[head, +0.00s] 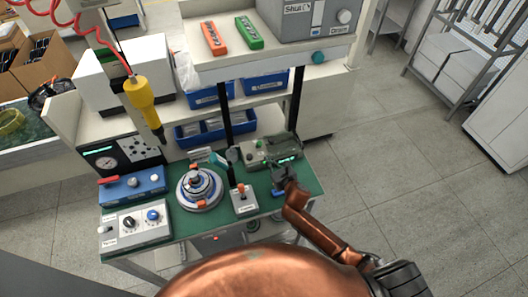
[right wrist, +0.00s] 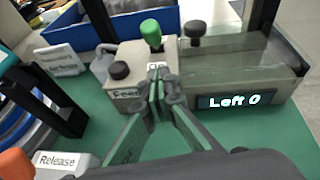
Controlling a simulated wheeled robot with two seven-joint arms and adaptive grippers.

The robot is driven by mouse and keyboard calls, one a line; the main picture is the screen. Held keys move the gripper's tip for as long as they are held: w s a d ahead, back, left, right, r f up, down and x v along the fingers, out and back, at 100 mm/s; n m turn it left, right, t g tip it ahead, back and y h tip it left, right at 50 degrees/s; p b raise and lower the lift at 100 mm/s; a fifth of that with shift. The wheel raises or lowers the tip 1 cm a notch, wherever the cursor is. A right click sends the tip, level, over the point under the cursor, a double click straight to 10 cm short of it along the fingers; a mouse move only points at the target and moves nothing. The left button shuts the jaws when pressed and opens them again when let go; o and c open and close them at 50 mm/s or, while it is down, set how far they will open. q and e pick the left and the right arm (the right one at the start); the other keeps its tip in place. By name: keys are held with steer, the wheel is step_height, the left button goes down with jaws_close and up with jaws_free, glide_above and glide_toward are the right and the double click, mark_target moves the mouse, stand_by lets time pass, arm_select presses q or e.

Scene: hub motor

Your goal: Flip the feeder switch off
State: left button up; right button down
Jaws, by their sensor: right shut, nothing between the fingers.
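The feeder (head: 262,150) is a grey-green box at the right back of the green-topped bench. In the right wrist view, its left block (right wrist: 130,93) carries a "Feed" label, a black knob (right wrist: 118,70) and a lever with a green cap (right wrist: 151,33). The green-capped lever stands roughly upright. My right gripper (head: 283,176) is in front of the feeder; in the right wrist view its closed, empty fingertips (right wrist: 158,80) overlap the label area below the lever. I cannot tell whether they touch the box. My left gripper is not in view.
A release box (head: 243,199) with an orange-tipped lever and a round hub fixture (head: 199,190) stand left of my right gripper. A dark post (head: 226,110) rises behind them. A yellow tool (head: 143,92) hangs at the left. Blue bins (head: 185,138) stand behind.

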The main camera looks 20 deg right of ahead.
mark_target(259, 144)
steer(key=shift+w+a+r+p, duration=0.15)
steer(key=shift+w+r+p, duration=0.05)
steer(key=shift+w, duration=0.55)
steer(key=shift+w+a+r+p, duration=0.15)
steer(key=shift+w+r, duration=0.05)
steer(key=shift+w, duration=0.55)
steer(key=shift+w+a+r+p, duration=0.15)
steer(key=shift+w+r+p, duration=0.05)
steer(key=shift+w, duration=0.55)
steer(key=shift+r, duration=0.1)
